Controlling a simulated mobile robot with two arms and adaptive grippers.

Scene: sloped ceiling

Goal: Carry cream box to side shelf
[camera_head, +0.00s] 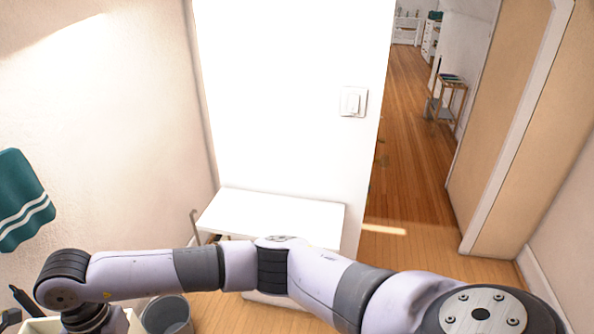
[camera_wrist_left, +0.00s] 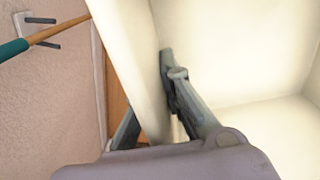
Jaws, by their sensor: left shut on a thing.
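The cream box (camera_head: 40,326) shows only in part at the bottom left of the head view, below the wrist end of my arm. In the left wrist view the cream box (camera_wrist_left: 225,60) fills most of the right side, its open inside facing the camera. My left gripper (camera_wrist_left: 155,98) is shut on one wall of the box, one finger inside and one outside. The box's base and far edges are out of frame. A low white shelf (camera_head: 275,208) with a bare top stands against the white wall panel. My right gripper is not in view.
A grey bin (camera_head: 167,315) stands on the floor right of the box. A teal striped towel (camera_head: 22,200) hangs at the left. A doorway on the right opens onto a wooden hall floor (camera_head: 405,150) with a small stand (camera_head: 450,95) further back.

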